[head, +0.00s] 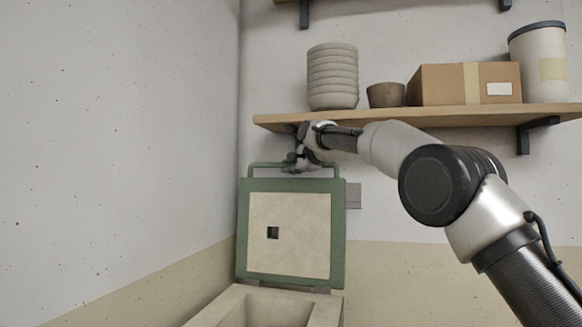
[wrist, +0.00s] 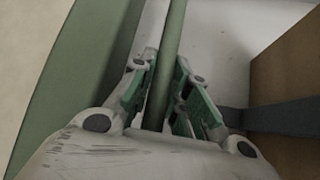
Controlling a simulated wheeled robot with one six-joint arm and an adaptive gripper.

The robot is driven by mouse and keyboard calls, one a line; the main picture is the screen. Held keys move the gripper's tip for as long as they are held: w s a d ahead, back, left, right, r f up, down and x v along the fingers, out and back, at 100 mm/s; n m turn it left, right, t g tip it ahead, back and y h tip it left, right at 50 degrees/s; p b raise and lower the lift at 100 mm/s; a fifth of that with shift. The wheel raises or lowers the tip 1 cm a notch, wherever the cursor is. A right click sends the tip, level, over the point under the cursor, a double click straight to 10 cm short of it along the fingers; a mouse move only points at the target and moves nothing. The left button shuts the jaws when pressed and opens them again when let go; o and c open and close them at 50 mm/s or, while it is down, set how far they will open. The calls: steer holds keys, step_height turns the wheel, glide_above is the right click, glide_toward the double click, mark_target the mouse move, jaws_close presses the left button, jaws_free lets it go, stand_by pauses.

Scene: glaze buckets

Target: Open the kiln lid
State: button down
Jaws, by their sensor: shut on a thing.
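The kiln lid (head: 290,235) stands upright on its hinge at the back of the kiln (head: 226,308), green-edged with a pale inner face and a small dark square hole. The kiln's hollow inside shows below it. The lid's green bar handle (head: 262,165) runs along its top edge. My gripper (head: 298,166) is at this handle, below the shelf. In the wrist view the handle (wrist: 171,50) passes between the two fingers, which are shut on it, and the lid's green edge (wrist: 85,60) is to the left.
A wooden shelf (head: 440,116) on dark brackets is just above my gripper. It carries stacked bowls (head: 333,77), a brown pot (head: 386,95), a cardboard box (head: 464,84) and a lidded bucket (head: 540,65). A plain wall is at left.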

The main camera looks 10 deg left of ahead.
steer(key=shift+w+r, duration=0.1)
steer(key=shift+r, duration=0.05)
steer(key=c, duration=1.4)
jaws_free()
steer(key=shift+o, duration=0.2)
steer(key=shift+d, duration=0.1)
steer(key=v, duration=1.2)
